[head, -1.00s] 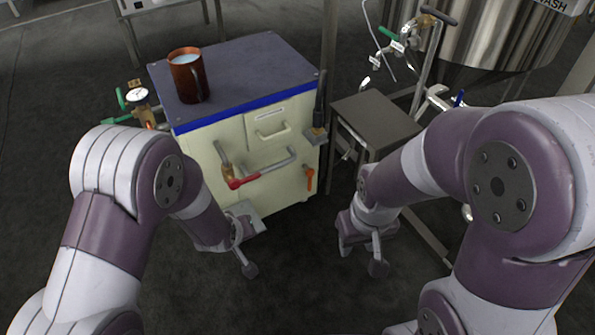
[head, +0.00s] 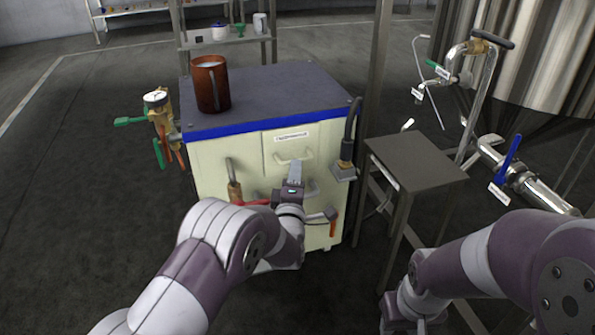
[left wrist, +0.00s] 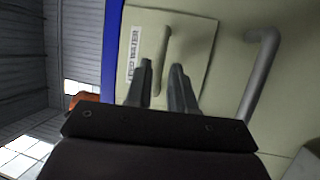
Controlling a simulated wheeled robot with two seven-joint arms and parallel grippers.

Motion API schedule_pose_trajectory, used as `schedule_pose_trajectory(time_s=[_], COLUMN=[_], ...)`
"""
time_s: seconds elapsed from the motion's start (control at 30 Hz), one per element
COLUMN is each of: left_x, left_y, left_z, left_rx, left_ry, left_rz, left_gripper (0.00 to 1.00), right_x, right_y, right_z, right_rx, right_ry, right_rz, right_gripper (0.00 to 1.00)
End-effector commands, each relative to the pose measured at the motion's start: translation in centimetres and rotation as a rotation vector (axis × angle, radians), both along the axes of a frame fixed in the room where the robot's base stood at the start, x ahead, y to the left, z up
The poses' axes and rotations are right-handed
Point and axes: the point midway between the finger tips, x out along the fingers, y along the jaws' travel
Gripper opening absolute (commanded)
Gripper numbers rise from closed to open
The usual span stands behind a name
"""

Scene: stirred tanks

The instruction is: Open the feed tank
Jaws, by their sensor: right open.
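The feed tank is a cream cabinet (head: 225,160) with a dark top and blue edge band. Its front has a labelled panel with a bar handle (head: 290,157). The label, reading roughly "FEED WATER" (left wrist: 133,53), and the handle (left wrist: 160,58) also show in the left wrist view. My left gripper (head: 295,172) is at the tank front, just below the handle in the head view. In the wrist view its two fingers (left wrist: 159,82) are apart, with the lower handle end between them; contact cannot be told. My right gripper (head: 393,312) is low, partly hidden, near the bottom edge.
A copper mug (head: 211,85) stands on the tank top. Red-handled pipework (head: 236,190) juts from the tank front. A gauge with green valves (head: 155,100) is at its left. A small metal table (head: 415,158) and a steel vessel (head: 535,50) stand right.

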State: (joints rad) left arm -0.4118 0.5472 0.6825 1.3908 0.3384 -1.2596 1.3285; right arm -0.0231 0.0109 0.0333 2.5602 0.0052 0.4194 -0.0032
Motion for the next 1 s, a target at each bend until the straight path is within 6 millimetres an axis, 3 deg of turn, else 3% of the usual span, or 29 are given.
schedule_pose_trajectory(time_s=[0.03, 0.2, 0.37, 0.53, 0.57, 0.6, 0.63, 0.87, 1.0], left_x=[1.0, 3.5, 4.1, 4.1, 4.1, 4.1, 4.1, 3.5, 0.6], left_y=[0.0, -0.3, -0.4, -0.4, -0.4, -0.4, -0.4, -0.6, -1.7], left_z=[-0.4, 0.3, 0.8, 0.8, 0.8, 0.8, 0.8, 0.9, 1.2], left_rx=[-0.002, 0.001, 0.002, 0.003, 0.003, 0.003, 0.003, 0.003, 0.002], left_ry=[-0.003, -0.001, 0.001, 0.001, 0.001, 0.001, 0.001, 0.003, 0.005], left_rz=[0.002, 0.0, -0.001, 0.0, 0.0, 0.0, 0.0, -0.001, -0.004], left_gripper=[0.23, 0.23, 0.23, 0.23, 0.17, 0.04, 0.0, 0.0, 0.0], right_x=[0.0, 0.0, 0.0, 0.0, 0.0, 0.0, 0.0, 0.0, 0.0], right_y=[0.0, 0.0, 0.0, 0.0, 0.0, 0.0, 0.0, 0.0, 0.0], right_z=[-1.2, -2.3, -2.3, -2.3, -2.3, -2.3, -2.3, -1.9, -0.8], right_rx=[0.0, 0.0, 0.0, 0.0, 0.0, 0.0, 0.0, 0.0, 0.0], right_ry=[0.0, 0.0, -0.001, -0.001, -0.001, -0.001, -0.001, 0.0, 0.0], right_rz=[0.0, 0.0, 0.0, 0.0, 0.0, 0.0, 0.0, 0.0, 0.0], right_gripper=[0.43, 0.43, 0.43, 0.43, 0.43, 0.43, 0.43, 0.43, 0.43])
